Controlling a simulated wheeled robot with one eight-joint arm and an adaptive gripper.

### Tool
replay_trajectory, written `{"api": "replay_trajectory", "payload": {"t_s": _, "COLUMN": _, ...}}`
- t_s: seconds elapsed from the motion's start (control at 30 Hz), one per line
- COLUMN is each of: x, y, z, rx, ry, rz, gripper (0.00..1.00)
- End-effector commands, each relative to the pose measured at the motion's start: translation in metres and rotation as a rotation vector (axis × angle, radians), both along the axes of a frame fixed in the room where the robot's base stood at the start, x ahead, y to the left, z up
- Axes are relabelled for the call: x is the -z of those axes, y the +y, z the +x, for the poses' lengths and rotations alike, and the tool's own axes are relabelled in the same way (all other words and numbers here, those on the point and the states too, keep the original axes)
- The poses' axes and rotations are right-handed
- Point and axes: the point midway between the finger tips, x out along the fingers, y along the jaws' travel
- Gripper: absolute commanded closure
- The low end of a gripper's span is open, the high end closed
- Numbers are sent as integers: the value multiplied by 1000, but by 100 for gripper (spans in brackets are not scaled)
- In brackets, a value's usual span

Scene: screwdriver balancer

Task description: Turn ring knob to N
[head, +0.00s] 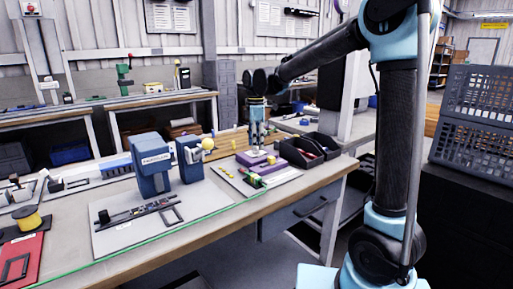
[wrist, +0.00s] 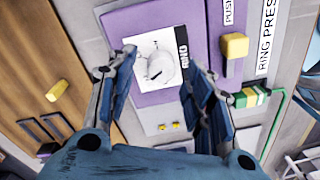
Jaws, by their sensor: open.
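The ring knob (wrist: 160,68) is a round pale dial with a dark pointer, on a white plate marked "RING" on a purple panel (wrist: 204,18). The letters around the dial are too small to read. My gripper (wrist: 158,80) is open in the wrist view, with one finger on each side of the knob and visible gaps to it. In the head view my gripper (head: 257,128) points down above the purple block (head: 256,158) on the bench. The knob is hidden or too small to make out there.
In the wrist view a yellow knob (wrist: 234,46) and a green-and-yellow block (wrist: 250,97) lie close to the right finger. In the head view black bins (head: 300,152) stand right of the purple block, and blue machines (head: 152,165) stand to its left.

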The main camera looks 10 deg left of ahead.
Motion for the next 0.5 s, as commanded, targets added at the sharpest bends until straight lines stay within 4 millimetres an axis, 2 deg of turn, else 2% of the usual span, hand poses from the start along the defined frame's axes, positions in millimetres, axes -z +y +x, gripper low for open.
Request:
{"api": "replay_trajectory", "payload": {"t_s": 0.2, "x": 16, "y": 0, "z": -1, "rx": 0, "ry": 0, "rz": 0, "gripper": 53}}
{"api": "replay_trajectory", "payload": {"t_s": 0.5, "x": 18, "y": -1, "z": -1, "rx": 0, "ry": 0, "rz": 0, "gripper": 53}}
